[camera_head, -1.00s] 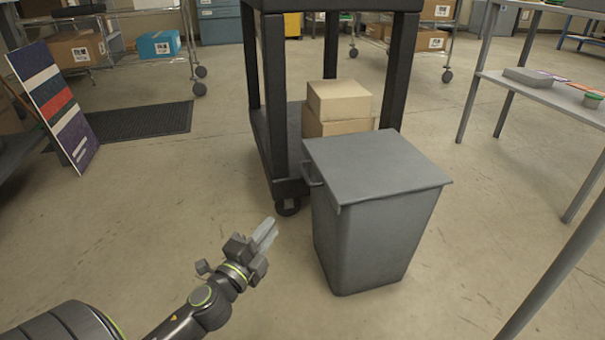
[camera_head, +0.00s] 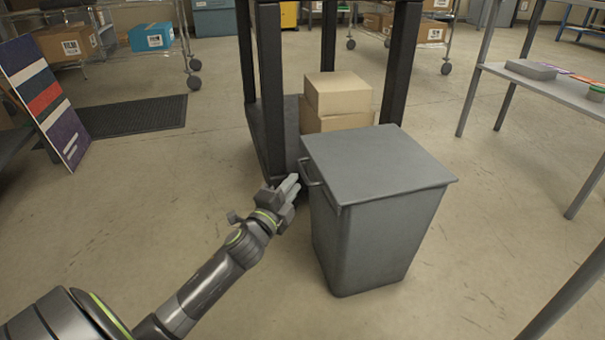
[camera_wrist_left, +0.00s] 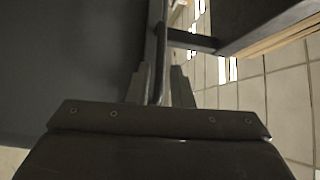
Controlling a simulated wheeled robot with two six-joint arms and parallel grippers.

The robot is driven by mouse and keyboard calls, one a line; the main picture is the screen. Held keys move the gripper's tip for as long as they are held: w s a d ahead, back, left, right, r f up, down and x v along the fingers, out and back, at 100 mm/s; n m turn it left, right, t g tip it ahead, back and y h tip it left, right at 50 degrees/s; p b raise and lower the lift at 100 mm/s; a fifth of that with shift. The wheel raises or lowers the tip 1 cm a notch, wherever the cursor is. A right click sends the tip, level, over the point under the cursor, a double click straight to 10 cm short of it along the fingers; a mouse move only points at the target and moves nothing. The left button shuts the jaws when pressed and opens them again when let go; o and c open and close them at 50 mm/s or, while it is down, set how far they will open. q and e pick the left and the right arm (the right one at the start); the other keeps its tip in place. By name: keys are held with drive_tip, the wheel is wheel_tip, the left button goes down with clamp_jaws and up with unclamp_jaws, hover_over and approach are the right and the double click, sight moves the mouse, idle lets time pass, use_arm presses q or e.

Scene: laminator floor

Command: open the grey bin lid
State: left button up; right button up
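The grey bin (camera_head: 368,245) stands upright on the floor with its flat grey lid (camera_head: 378,162) closed on top. A thin bar handle (camera_head: 312,176) sticks out at the lid's left side. My left gripper (camera_head: 289,185) is just left of this handle, pointing at it. In the left wrist view, the left gripper's fingers (camera_wrist_left: 161,88) are apart, and the handle bar (camera_wrist_left: 158,65) shows in the gap between them; I cannot tell whether they touch it. The bin's dark side fills the left of that view. My right gripper is not in view.
A black cart (camera_head: 267,110) carrying cardboard boxes (camera_head: 337,95) stands right behind the bin. A grey table (camera_head: 550,88) is at the right. A striped board (camera_head: 45,100) leans at the far left.

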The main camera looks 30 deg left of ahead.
sight(303, 170)
use_arm(q)
drive_tip(key=shift+w+a+r+b, duration=0.15)
drive_tip(key=shift+w+b, duration=0.1)
drive_tip(key=shift+w, duration=0.75)
drive_tip(key=shift+w+r+b, duration=0.1)
drive_tip(key=shift+w+b, duration=0.1)
drive_tip(key=shift+w, duration=0.75)
drive_tip(key=shift+w+a+r+b, duration=0.15)
drive_tip(key=shift+w+b, duration=0.1)
drive_tip(key=shift+w, duration=0.75)
clamp_jaws()
